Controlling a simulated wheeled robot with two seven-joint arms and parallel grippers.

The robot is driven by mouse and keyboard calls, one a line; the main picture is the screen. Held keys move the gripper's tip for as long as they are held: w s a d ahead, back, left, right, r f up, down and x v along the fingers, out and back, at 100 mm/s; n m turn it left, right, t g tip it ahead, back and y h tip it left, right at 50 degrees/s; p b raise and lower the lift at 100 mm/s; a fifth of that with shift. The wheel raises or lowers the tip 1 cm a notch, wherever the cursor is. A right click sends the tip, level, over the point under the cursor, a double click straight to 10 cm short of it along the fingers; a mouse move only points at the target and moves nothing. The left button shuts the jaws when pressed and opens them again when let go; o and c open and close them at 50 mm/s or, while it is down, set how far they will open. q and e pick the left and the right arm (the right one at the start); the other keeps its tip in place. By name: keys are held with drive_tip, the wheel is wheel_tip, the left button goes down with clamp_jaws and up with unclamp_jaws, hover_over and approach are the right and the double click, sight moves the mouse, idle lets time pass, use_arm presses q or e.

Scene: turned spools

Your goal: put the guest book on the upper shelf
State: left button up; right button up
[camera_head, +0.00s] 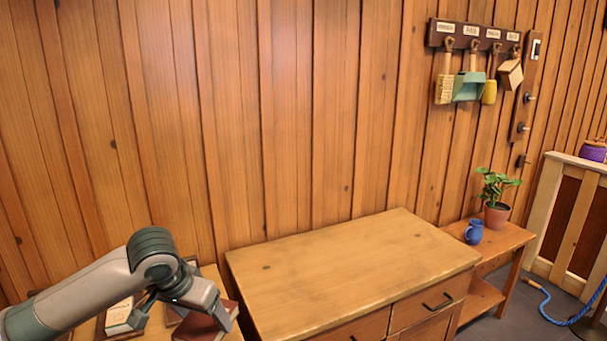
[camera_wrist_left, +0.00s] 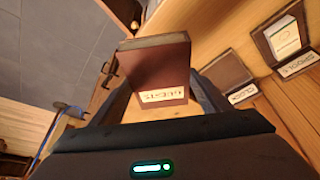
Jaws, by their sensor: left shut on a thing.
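The guest book, a dark red book with a white label, shows in the left wrist view (camera_wrist_left: 158,75) and in the head view (camera_head: 205,325). My left gripper (camera_head: 212,308) is shut on it at the lower left of the head view, over a wooden surface. In the left wrist view the book is between the fingers (camera_wrist_left: 160,100), its label toward the camera. Whether the book touches the surface below I cannot tell. No shelf that I can clearly name as the upper shelf shows. My right gripper is not in view.
A wooden cabinet (camera_head: 345,265) with a bare top stands in the middle. Right of it a side table (camera_head: 510,236) holds a potted plant (camera_head: 497,198) and a blue jug (camera_head: 473,232). A white box (camera_head: 122,314) stands near my left arm. Tools hang from a wall rack (camera_head: 475,36).

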use_arm(q)
drive_tip(key=s+n+y, duration=0.1)
drive_tip(key=s+n, duration=0.2)
drive_tip(key=s, duration=0.4)
drive_tip(key=shift+d+r, duration=0.2)
drive_tip(key=shift+d, duration=0.05)
drive_tip(key=shift+d, duration=0.1)
idle(0.7)
idle(0.6)
idle(0.6)
idle(0.5)
